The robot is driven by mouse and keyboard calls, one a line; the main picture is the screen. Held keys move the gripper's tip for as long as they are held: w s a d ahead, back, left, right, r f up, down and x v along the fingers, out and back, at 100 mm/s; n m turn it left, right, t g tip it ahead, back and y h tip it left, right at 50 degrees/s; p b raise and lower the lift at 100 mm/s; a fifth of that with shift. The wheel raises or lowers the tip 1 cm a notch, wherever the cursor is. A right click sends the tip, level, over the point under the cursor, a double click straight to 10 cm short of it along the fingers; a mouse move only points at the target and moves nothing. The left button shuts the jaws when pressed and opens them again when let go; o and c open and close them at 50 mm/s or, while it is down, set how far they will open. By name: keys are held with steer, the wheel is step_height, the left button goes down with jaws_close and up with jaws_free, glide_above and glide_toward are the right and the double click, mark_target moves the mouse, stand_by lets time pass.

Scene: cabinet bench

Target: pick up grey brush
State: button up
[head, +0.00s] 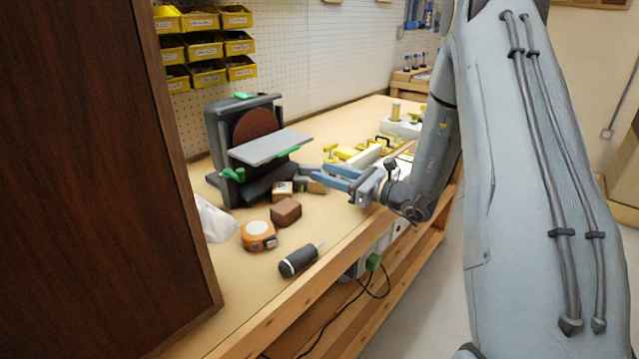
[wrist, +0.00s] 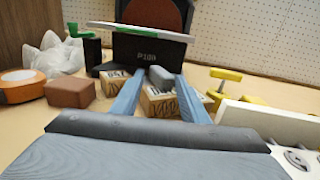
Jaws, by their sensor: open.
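My gripper (head: 318,176) is open over the bench, its two blue fingers pointing left toward the sander. In the wrist view my gripper (wrist: 161,76) has a small grey rounded object (wrist: 160,77) between its fingertips, by wooden blocks with dark writing (wrist: 160,103). This may be the grey brush; its bristles cannot be made out. It does not look gripped. In the head view a grey piece (head: 304,172) shows near the fingertips. A separate dark grey cylinder with a pale tip (head: 300,260) lies near the bench's front edge, apart from my gripper.
A disc sander (head: 245,145) stands behind the blocks. Yellow-handled clamps (head: 352,154) lie beyond my gripper. A dark cabinet side (head: 90,180) blocks the left.

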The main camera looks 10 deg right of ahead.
mark_target(308, 166)
steer(key=shift+p+x, duration=0.45)
steer(key=shift+x, duration=2.65)
steer(key=shift+s+a+f, duration=0.1)
steer(key=shift+s, duration=0.05)
jaws_close()
